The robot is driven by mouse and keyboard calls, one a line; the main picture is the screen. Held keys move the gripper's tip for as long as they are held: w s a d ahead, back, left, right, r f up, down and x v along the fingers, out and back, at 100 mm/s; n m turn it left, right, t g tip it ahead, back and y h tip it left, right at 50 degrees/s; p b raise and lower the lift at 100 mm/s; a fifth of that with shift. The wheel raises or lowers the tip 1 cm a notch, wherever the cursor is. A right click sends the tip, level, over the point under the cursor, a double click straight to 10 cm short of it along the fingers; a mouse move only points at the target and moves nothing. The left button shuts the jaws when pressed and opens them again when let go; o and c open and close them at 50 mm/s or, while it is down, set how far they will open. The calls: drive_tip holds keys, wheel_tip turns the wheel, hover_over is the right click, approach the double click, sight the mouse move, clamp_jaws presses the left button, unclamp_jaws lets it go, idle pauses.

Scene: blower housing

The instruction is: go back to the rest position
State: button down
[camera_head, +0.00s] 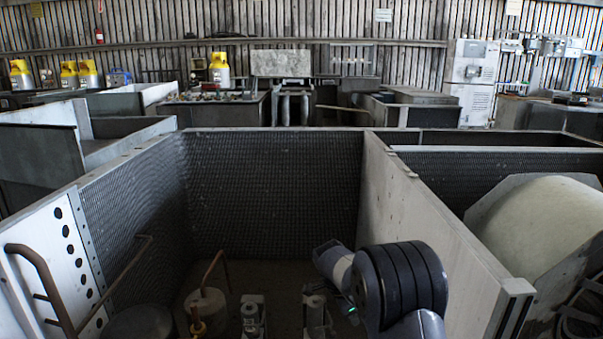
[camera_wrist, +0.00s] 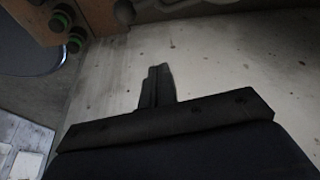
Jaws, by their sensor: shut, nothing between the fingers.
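My gripper (camera_wrist: 158,84) shows in the wrist view. Its two dark fingers are together, with nothing held between them. Behind the fingers in that view is a pale, stained flat surface (camera_wrist: 225,60), and the fingers appear apart from it. In the head view my arm reaches down into the open blower housing (camera_head: 275,185), near its right wall. My gripper is hidden there behind the arm links.
The housing has a tall right wall (camera_head: 425,225) close to my arm and a left wall with a holed plate (camera_head: 70,250). A large pale drum (camera_head: 540,225) lies beyond the right wall.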

drive_tip(key=w+d+f+n+t+y+p, duration=0.1)
drive_tip(key=w+d+n+t+y+p, duration=0.1)
drive_tip(key=n, duration=0.9)
drive_tip(key=shift+w+d+f+n+t+p, duration=0.5)
drive_tip(key=shift+w+p, duration=0.55)
drive_tip(key=shift+w, duration=0.8)
drive_tip(key=shift+a+r, duration=0.2)
drive_tip(key=shift+r, duration=0.05)
